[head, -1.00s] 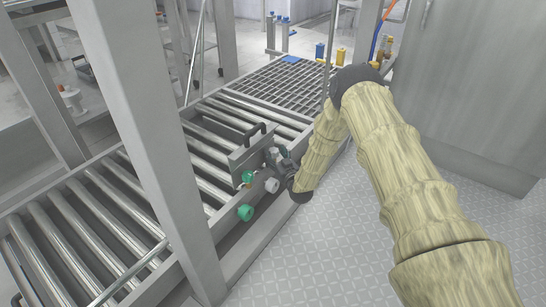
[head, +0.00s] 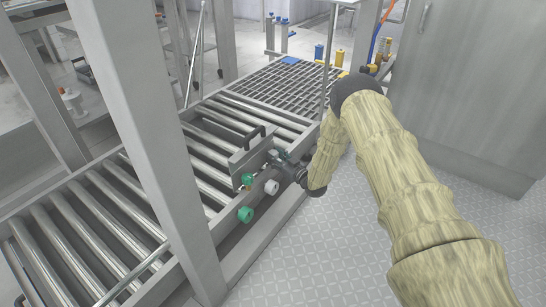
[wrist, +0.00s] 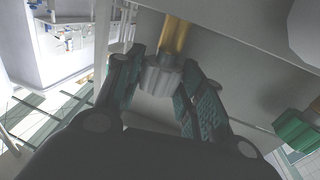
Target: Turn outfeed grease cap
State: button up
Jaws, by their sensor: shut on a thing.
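A grey ribbed cap (wrist: 163,76) on a brass stem (wrist: 174,36) sits between my fingertips in the wrist view. My gripper (wrist: 160,84) is shut on it. In the head view my gripper (head: 281,158) is at the side rail of the roller conveyor (head: 190,262), and its fingers mostly hide the held cap. Two green caps (head: 247,180) (head: 245,214) and a pale grey cap (head: 272,187) stick out from the rail to the left of and below my gripper. A green cap also shows at the right of the wrist view (wrist: 296,132).
A raised bracket with a dark handle (head: 254,139) stands on the rail just behind my gripper. A thick grey post (head: 150,130) rises at the left. A grey cabinet (head: 470,90) stands at the right. The patterned floor (head: 300,265) in front is clear.

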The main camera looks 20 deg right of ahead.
jog(key=shift+n+g+y, duration=0.7)
jog(key=shift+n+y, duration=0.2)
jog(key=shift+y, duration=0.3)
jog(key=o, duration=1)
jog(key=shift+d, duration=0.1)
jog(key=shift+s+d, duration=0.25)
jog(key=shift+s, duration=0.05)
jog(key=v, duration=1.1)
